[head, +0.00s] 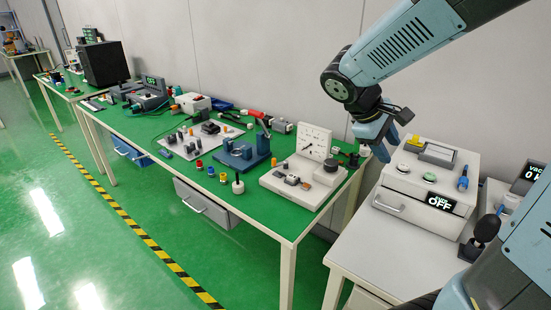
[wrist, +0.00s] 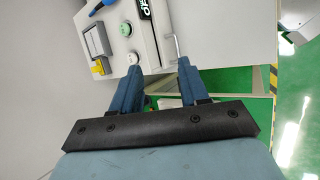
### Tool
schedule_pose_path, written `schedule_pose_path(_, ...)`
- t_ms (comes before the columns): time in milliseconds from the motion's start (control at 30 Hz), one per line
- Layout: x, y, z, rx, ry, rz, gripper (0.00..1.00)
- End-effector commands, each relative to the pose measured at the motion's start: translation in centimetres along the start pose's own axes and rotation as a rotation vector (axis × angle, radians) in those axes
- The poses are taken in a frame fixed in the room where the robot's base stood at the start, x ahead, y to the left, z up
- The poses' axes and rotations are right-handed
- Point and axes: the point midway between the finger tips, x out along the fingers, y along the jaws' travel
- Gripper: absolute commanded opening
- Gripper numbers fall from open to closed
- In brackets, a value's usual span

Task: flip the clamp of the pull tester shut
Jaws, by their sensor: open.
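A blue device with a flat base and an upright lever (head: 242,152) stands on the green bench; it looks like the pull tester. The pull tester does not show in the wrist view.
A white instrument with a dial panel (head: 306,160) stands between the blue device and my gripper. A white box with an OFF display (head: 428,180) is on the right table; it also shows in the wrist view (wrist: 122,38). Small parts lie along the bench's front.

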Motion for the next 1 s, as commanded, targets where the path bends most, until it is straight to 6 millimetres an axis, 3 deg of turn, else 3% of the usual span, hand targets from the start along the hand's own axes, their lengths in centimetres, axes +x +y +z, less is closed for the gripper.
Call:
schedule_pose_path(333, 1.8, 1.3, -9.7, -0.409, -0.183, 0.286, 0.44)
schedule_pose_path(567, 2.4, 0.3, -17.4, -0.666, -0.272, 0.503, 0.44)
schedule_pose_path(767, 2.7, -2.4, -24.7, -0.876, -0.326, 0.708, 0.44)
schedule_pose_path(1000, 3.1, -8.2, -33.4, -1.111, -0.358, 0.97, 0.44)
